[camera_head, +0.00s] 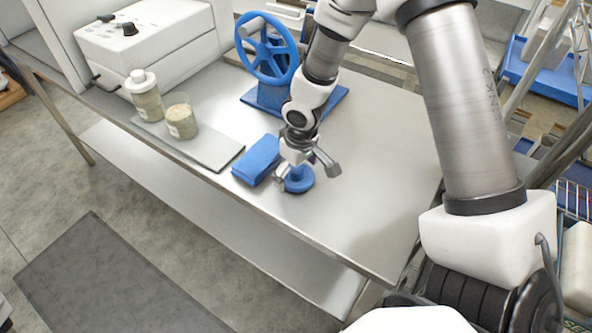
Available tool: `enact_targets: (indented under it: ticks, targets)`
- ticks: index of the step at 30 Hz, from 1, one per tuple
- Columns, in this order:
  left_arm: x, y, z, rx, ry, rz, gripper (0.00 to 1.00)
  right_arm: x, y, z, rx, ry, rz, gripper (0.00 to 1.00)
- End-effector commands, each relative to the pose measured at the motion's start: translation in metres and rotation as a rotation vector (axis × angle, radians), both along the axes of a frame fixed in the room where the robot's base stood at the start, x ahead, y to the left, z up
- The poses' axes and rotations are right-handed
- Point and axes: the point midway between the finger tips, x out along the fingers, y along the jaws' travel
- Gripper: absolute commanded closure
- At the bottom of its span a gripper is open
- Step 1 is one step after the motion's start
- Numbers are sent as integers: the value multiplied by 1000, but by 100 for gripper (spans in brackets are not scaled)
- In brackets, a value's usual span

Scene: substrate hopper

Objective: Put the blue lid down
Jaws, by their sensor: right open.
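The blue lid (298,184) is a round disc lying on the steel table (372,190), near its front edge. My right gripper (304,178) is directly above the lid, with its fingers spread apart and open. One finger reaches to the left of the lid and the other to its upper right. The gripper hides part of the lid's top, and I cannot tell whether the fingers touch it. My left gripper is not in view.
A folded blue cloth (257,160) lies just left of the lid. A blue handwheel (267,50) stands behind on a blue base. A tray (205,153) holds a white-capped jar (145,97) and an open beaker (181,121). The table's right side is clear.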

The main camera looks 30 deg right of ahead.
Motion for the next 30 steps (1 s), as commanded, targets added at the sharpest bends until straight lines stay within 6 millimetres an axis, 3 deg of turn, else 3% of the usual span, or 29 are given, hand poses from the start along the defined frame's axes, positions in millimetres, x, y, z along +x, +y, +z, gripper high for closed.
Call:
enact_targets:
  ticks: [6,12,15,19,30]
  targets:
    - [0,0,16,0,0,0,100,-4,-1,47,0,-5,-2,0]
    - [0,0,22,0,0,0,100,-10,-1,97,1,-6,-2,0]
    - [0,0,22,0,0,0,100,-12,-2,113,0,-3,-2,0]
    - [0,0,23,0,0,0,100,-14,-2,122,0,-1,0,0]
    - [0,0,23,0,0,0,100,-14,-2,122,0,0,0,0]
